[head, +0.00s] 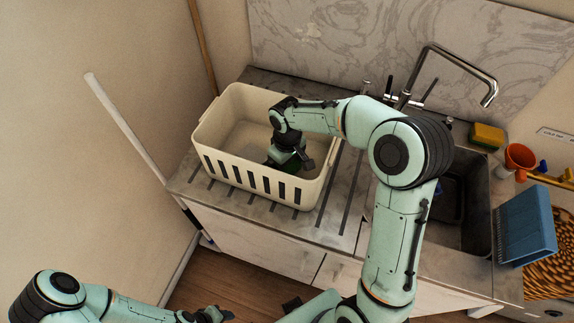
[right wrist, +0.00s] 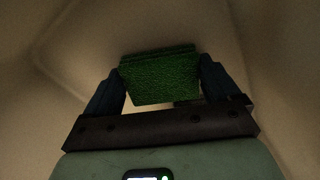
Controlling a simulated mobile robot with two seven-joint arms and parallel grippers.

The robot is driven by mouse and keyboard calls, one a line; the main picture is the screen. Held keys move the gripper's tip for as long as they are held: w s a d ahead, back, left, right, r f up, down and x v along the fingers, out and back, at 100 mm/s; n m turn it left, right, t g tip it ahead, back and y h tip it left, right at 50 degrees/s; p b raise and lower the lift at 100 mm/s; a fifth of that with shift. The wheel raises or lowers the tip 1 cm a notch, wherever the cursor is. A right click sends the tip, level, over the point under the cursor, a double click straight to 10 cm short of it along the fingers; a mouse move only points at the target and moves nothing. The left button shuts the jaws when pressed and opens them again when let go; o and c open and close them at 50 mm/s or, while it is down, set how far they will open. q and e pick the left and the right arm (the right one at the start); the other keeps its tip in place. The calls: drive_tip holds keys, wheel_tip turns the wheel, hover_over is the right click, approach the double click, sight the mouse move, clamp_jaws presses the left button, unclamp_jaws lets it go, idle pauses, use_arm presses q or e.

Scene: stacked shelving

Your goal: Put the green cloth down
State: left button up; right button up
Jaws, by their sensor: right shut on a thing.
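The green cloth (right wrist: 160,80) is a thick, textured green piece between the two dark fingers of my right gripper (right wrist: 163,88) in the right wrist view. In the head view my right gripper (head: 287,162) reaches down inside the cream basket (head: 246,177), and a bit of dark green shows under it. The gripper is shut on the cloth. Pale basket walls surround it in the wrist view; I cannot tell whether the cloth touches the basket floor. My left gripper (head: 207,314) is at the bottom edge of the head view, away from the counter, its fingers too small to judge.
The basket stands on a marble counter (head: 340,205) beside a sink (head: 455,215) with a tall tap (head: 455,55). A yellow sponge (head: 487,135), an orange cup (head: 519,157) and a blue rack (head: 527,225) lie to the right. A pale pole (head: 125,128) leans at the left.

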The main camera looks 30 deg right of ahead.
sight(287, 167)
drive_tip(key=shift+f, duration=0.15)
drive_tip(key=shift+f, duration=0.15)
drive_tip(key=o, duration=0.8)
drive_tip(key=shift+r, duration=0.55)
use_arm(q)
drive_tip(key=shift+w+r+p, duration=0.65)
drive_tip(key=shift+w+r, duration=0.05)
drive_tip(key=shift+r, duration=0.15)
use_arm(e)
wheel_tip(287, 167, up, 11)
drive_tip(key=shift+r, duration=0.2)
